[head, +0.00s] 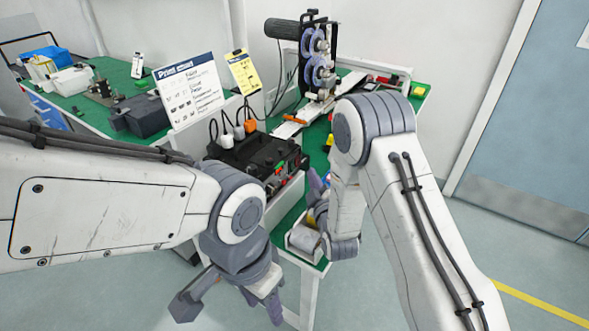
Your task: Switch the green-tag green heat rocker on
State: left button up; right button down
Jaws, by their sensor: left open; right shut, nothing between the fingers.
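My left gripper (230,307) is open and empty, low in front of the bench, away from the box.
White and orange plugs with black cables stand behind the box. A reel machine (318,62) stands at the back. A white sign (187,88) and a yellow sign (243,72) stand left of it. A grey roll (304,238) lies in a tray at the bench's near end.

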aim_at(297, 165)
jog(key=shift+w+a+f+b, duration=0.2)
jog(key=shift+w+a, duration=0.2)
jog(key=shift+a, duration=0.2)
jog(key=shift+w+a+f+b, duration=0.1)
jog(key=shift+w+a+b, duration=0.1)
jog(key=shift+w+a, duration=0.25)
jog(key=shift+s+a, duration=0.1)
jog(key=shift+a, duration=0.1)
dwell(1.2)
jog(key=shift+w+a, duration=0.25)
jog(key=shift+w+a+b, duration=0.2)
jog(key=shift+a+b, duration=0.05)
jog(key=shift+b, duration=0.15)
dwell(0.5)
jog(key=shift+s+d, duration=0.1)
jog(key=shift+s+d, duration=0.35)
jog(key=shift+d, duration=0.15)
